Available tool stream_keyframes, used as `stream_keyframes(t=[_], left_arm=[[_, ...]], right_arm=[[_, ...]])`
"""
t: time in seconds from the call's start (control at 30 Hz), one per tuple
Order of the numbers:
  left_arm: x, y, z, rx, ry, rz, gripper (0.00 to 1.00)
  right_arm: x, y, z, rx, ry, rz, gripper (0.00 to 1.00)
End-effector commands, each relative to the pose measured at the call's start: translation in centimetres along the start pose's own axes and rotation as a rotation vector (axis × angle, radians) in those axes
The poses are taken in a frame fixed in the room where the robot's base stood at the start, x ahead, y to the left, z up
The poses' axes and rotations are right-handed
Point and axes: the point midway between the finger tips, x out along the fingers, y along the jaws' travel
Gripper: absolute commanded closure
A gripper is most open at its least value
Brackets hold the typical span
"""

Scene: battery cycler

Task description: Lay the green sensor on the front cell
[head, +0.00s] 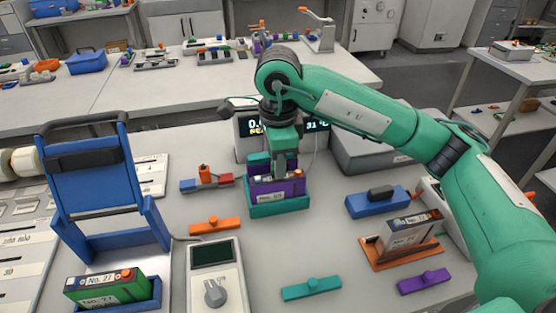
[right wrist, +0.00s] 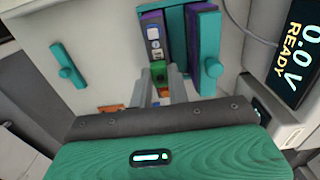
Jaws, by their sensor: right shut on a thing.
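A teal holder (head: 280,209) stands in front of the display unit with a purple cell (head: 292,187) at its front. The right wrist view shows this front cell (right wrist: 152,22) with its labelled top, and more purple behind a teal part of the holder. My right gripper (head: 283,172) points down at the holder. In the right wrist view its fingers (right wrist: 159,88) are shut on a small green piece, seemingly the green sensor (right wrist: 159,72), close to the near end of the front cell's top. I cannot tell whether it touches the cell. My left gripper is not in view.
The display (right wrist: 296,45) reads 0.0 V READY. A green cell (head: 130,288) lies in a blue cradle at front left; a grey cell (head: 410,232) stands on an orange tray at right. A handheld meter (head: 213,275) and several knobbed bars lie in front. Bare table lies between them.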

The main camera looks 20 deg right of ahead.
Motion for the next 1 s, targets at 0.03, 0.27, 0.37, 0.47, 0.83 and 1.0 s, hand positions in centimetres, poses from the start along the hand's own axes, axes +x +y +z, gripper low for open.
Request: stream_keyframes(t=[0.03,0.27,0.37,0.47,0.83,1.0], left_arm=[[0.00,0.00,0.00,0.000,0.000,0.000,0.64],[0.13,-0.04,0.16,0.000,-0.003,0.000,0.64],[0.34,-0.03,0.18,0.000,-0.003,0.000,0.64],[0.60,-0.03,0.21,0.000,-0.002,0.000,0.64],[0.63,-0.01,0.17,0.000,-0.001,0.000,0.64],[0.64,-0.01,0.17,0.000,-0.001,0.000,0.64]], right_arm=[[-0.01,0.00,0.00,0.000,0.000,0.000,1.00],[0.01,-0.01,0.00,0.000,0.000,0.000,1.00],[0.06,-0.01,0.00,0.000,0.000,-0.001,1.00],[0.08,-0.02,0.00,0.000,0.000,-0.001,1.00],[-0.04,0.00,0.01,0.000,0.000,0.000,1.00],[-0.02,0.00,0.01,0.000,0.000,0.000,1.00]])
